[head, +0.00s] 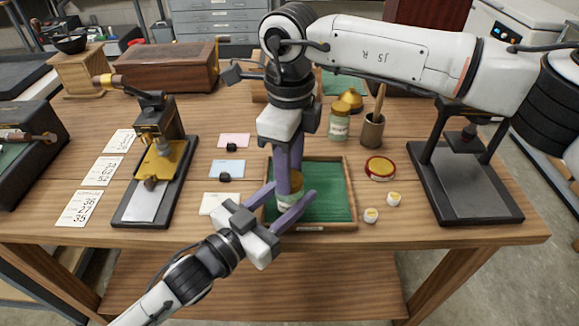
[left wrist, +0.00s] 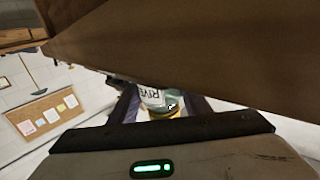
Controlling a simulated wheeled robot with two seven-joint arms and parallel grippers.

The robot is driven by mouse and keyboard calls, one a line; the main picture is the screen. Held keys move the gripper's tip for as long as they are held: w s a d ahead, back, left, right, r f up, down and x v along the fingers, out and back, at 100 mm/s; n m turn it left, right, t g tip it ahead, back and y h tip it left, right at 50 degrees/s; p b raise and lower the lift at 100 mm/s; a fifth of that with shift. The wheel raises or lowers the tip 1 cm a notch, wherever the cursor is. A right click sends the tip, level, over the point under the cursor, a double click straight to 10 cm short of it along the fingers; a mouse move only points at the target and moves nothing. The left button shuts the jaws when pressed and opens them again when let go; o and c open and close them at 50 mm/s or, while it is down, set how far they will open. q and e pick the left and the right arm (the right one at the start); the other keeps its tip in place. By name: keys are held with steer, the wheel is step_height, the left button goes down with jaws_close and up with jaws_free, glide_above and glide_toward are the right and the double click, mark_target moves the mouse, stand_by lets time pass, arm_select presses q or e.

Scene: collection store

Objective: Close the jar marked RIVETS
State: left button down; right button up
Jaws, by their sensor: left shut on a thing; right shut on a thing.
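The jar marked RIVETS (head: 285,203) is a small pale-green glass jar over the front left of the green-lined tray (head: 351,200). Part of its label, "RIVE", shows in the left wrist view (left wrist: 154,95). My left gripper (head: 292,193) comes in from the front and is shut around the jar's body. My right gripper (head: 291,184) points down from above and is shut on the gold lid (head: 297,177) at the jar's top. The fingers hide much of the lid and jar, so I cannot tell how the lid is seated.
Behind the tray stand another jar (head: 339,124) and a cup with a wooden-handled tool (head: 372,130). A red-rimmed round dish (head: 380,168) and two small white pots (head: 393,199) lie right. Black stands (head: 465,190) flank the work area; cards (head: 228,168) lie left.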

steer(key=m, duration=0.4)
steer(key=shift+m, duration=0.3)
steer(key=m, duration=0.4)
steer(key=shift+m, duration=0.3)
steer(key=m, duration=0.9)
steer(key=o, duration=1.1)
steer(key=shift+o, duration=0.2)
steer(key=shift+r, duration=0.1)
step_height(320, 180, up, 4)
steer(key=shift+r, duration=0.15)
steer(key=shift+c, duration=0.3)
